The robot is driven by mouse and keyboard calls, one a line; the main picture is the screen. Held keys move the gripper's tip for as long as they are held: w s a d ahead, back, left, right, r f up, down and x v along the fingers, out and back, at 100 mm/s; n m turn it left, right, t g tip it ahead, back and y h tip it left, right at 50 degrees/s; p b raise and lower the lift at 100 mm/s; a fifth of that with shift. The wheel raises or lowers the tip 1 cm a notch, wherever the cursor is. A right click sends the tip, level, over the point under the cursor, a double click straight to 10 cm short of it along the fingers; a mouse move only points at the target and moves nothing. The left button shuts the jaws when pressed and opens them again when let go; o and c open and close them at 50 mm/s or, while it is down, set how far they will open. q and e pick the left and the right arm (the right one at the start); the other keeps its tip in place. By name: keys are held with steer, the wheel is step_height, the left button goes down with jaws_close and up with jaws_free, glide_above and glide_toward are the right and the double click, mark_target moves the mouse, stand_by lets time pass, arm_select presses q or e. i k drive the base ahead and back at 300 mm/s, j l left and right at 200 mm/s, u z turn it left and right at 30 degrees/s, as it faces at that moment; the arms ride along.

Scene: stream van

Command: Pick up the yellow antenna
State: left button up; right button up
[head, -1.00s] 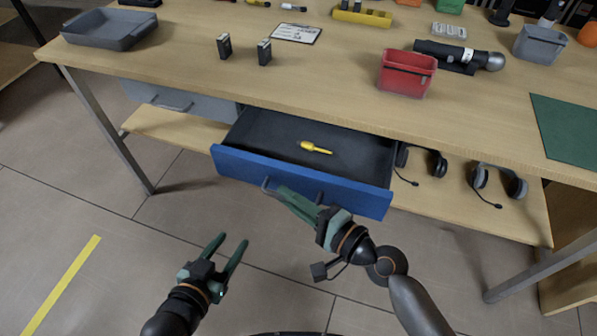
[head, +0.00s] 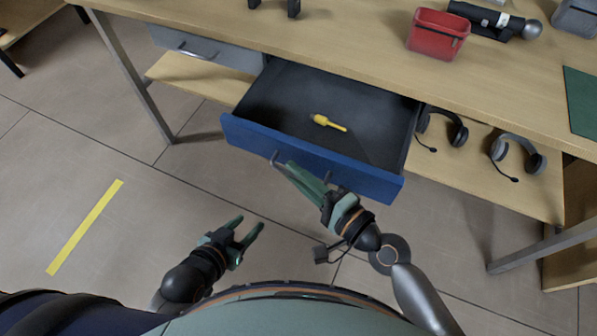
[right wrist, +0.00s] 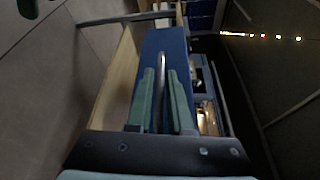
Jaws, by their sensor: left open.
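The yellow antenna (head: 329,122) lies on the dark floor of the open blue-fronted drawer (head: 310,160), in the head view. My right gripper (head: 290,170) is at the drawer front. Its fingers are close together around the drawer handle (head: 274,157). In the right wrist view the handle (right wrist: 161,75) runs between the two green fingers. My left gripper (head: 250,226) is open and empty, low in front of the drawer and apart from it, left of my right arm. Nothing covers the antenna in the head view.
Above the drawer is the wooden tabletop (head: 345,50), with a red bin (head: 436,34) and a microphone (head: 500,20). Headsets (head: 518,152) are on the lower shelf to the right. A closed grey drawer (head: 205,47) is at the left. The space above the open drawer is clear.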

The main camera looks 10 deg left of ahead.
mark_target(320, 119)
steer(key=k+l, duration=0.2)
steer(key=l, duration=0.2)
steer(key=k+l, duration=0.2)
steer(key=l, duration=0.15)
steer(key=k+l, duration=0.2)
steer(key=l, duration=0.2)
